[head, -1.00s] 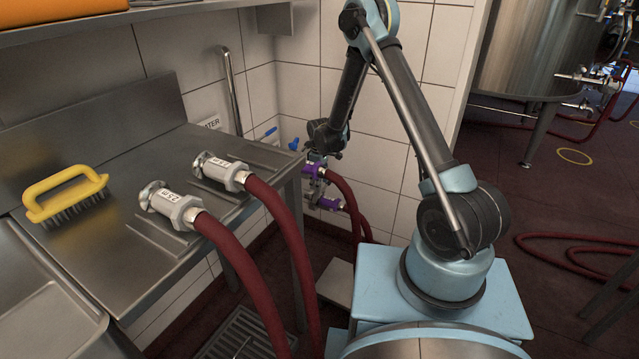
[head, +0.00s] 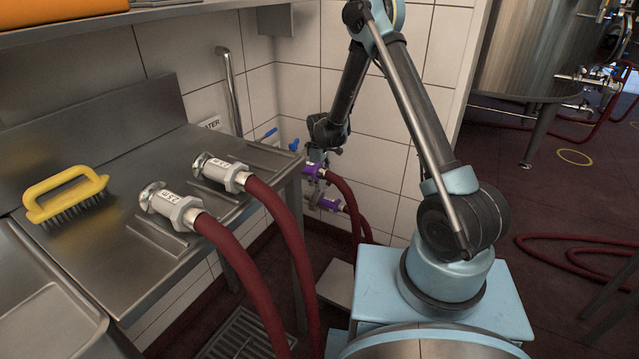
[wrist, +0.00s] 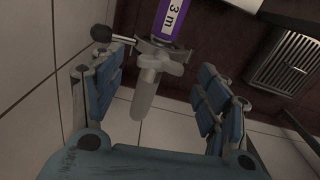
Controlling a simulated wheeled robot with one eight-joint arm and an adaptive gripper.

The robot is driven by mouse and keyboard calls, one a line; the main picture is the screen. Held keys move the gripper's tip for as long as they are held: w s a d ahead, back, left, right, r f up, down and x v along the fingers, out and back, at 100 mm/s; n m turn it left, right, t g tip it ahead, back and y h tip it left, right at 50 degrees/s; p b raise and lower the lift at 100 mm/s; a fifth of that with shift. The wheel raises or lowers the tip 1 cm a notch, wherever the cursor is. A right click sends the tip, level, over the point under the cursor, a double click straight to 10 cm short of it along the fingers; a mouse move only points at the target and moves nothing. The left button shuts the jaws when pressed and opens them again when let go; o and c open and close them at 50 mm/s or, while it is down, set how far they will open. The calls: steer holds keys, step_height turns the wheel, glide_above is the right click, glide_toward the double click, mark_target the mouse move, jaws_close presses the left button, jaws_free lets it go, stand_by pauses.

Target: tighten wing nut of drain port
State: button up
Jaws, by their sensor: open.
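In the wrist view, a grey clamp with a winged piece, seemingly the wing nut (wrist: 160,64), sits at the end of a purple coupling (wrist: 174,20) marked "3 m". My gripper (wrist: 158,72) is open, with one blue-padded finger left of the wing nut and the other right of it, both apparently apart from it. A grey rod or stem points from the wing nut toward my palm. In the head view, my gripper (head: 318,157) is at the upper of two purple couplings (head: 313,171) by the tiled wall; the wing nut is too small to make out there.
A lower purple coupling (head: 328,204) and red hoses hang below. A black-knobbed lever (wrist: 102,34) is close to my left finger. The steel bench (head: 150,255) holds two hose ends (head: 178,208) and a yellow brush (head: 66,196). A floor drain (head: 243,335) lies below.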

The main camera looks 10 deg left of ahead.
step_height(320, 180, up, 9)
steer(key=shift+r, duration=0.2)
stand_by(0.3)
steer(key=s+d+r+m, duration=0.2)
steer(key=s+d+r, duration=0.2)
steer(key=d+r, duration=0.35)
steer(key=s+d+r+m+t, duration=0.1)
steer(key=s+d+r+m, duration=0.2)
steer(key=s+d+r, duration=0.45)
steer(key=s+d+r+m, duration=0.1)
steer(key=d+r+m, duration=0.1)
steer(key=d+r, duration=0.6)
steer(key=s+d+f+m, duration=0.3)
steer(key=s+d, duration=0.5)
steer(key=s, duration=0.4)
steer(key=s+d+f+m+t, duration=0.1)
steer(key=s+d+f+m, duration=0.2)
steer(key=s+d, duration=0.5)
steer(key=s+m, duration=0.1)
steer(key=s, duration=0.3)
steer(key=shift+s+f+m, duration=0.15)
steer(key=shift+f+m, duration=0.25)
